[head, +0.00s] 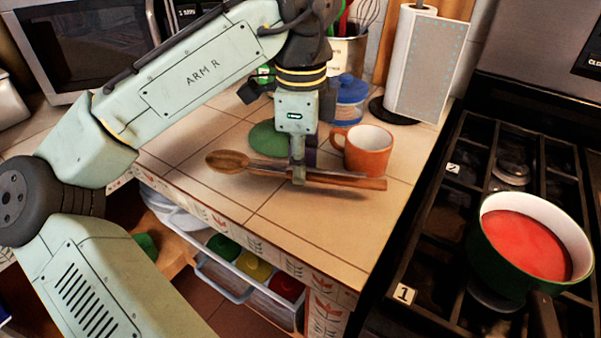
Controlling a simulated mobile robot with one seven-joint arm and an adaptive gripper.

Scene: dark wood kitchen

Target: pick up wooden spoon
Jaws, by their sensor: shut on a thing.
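The wooden spoon (345,180) lies lengthwise across the picture, with its bowl (228,161) at the left and its handle reaching right. My gripper (299,176) points down and is shut on the spoon around the middle of its length. The fingers hide a short part of the spoon. The spoon is over the tiled counter near its front edge; I cannot tell for sure whether it touches the counter.
An orange mug (367,151) stands just behind the handle. A green round thing (268,138) and a blue jar (348,100) are behind my gripper. A paper towel roll (425,65) stands at the back. Right is a stove with a pot of red soup (520,242). An open drawer (250,285) is below.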

